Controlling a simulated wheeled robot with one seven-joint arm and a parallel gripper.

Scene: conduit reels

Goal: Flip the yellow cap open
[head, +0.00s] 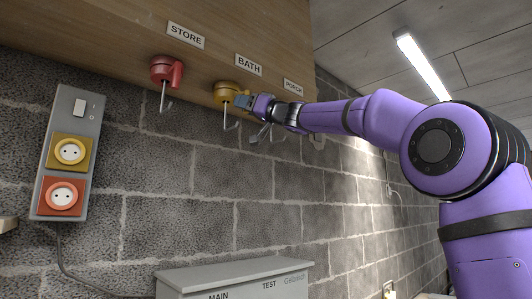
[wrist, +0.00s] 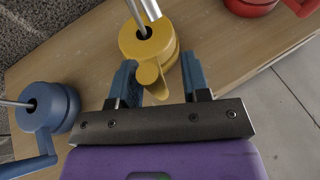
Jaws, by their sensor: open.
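The yellow cap (head: 226,90) sits on the underside edge of the wooden board, below the BATH label, with a metal hook hanging under it. In the wrist view the yellow cap (wrist: 146,42) is round with a short tab, and metal rods stand out of its face. My gripper (head: 243,100) is right beside it, to its right in the head view. In the wrist view my gripper (wrist: 158,74) is open, its two blue fingers on either side of the tab. I cannot tell whether either finger touches the tab.
A red cap (head: 166,70) with a hook is at the left, under the STORE label. A blue cap (wrist: 47,107) is close to my left finger in the wrist view. A grey socket strip (head: 83,115) and block wall stand behind, with a grey box (head: 235,275) below.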

